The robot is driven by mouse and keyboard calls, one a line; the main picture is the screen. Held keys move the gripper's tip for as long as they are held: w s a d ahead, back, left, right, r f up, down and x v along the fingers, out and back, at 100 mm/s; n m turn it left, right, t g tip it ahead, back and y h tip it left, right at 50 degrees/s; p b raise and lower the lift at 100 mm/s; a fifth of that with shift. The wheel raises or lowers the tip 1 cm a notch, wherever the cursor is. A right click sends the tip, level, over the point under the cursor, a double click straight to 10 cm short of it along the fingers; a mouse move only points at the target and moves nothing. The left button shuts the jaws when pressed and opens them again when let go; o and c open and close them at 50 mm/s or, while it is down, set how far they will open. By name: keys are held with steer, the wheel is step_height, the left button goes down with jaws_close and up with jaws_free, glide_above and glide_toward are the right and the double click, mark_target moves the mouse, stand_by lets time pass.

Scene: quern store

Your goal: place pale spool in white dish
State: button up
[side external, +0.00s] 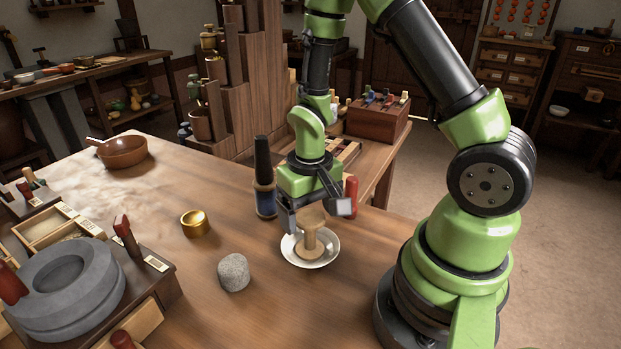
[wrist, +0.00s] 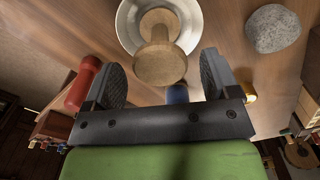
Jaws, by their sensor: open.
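The pale spool (side external: 310,234) stands upright in the white dish (side external: 327,256) on the wooden table, in the side external view. In the wrist view the spool (wrist: 160,63) shows end-on, with the rim of the dish (wrist: 127,24) around its far end. My gripper (side external: 318,208) is just above the spool's top in the side external view. Its two fingers are spread apart, with a gap between them and nothing held; the wrist view shows the open fingers (wrist: 164,78) on either side of the spool's near end.
A dark bottle (side external: 265,180) and a red cylinder (side external: 351,190) stand close behind my gripper. A grey stone (side external: 234,272) and a brass pot (side external: 195,223) are to the left. A grey quern (side external: 66,285) sits at front left. A brown bowl (side external: 122,152) is farther back.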

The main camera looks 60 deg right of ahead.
step_height(320, 180, up, 7)
steer(key=shift+r, duration=0.1)
steer(key=s+a+r+t+y, duration=0.1)
steer(key=s+a+r+t, duration=0.2)
steer(key=r, duration=0.5)
steer(key=s+a+r+n+t+y, duration=0.1)
steer(key=s+a+r+t, duration=0.2)
steer(key=r, duration=0.5)
steer(key=s+t, duration=0.1)
steer(key=s, duration=0.1)
steer(key=shift+s+a, duration=0.15)
steer(key=shift+s, duration=0.25)
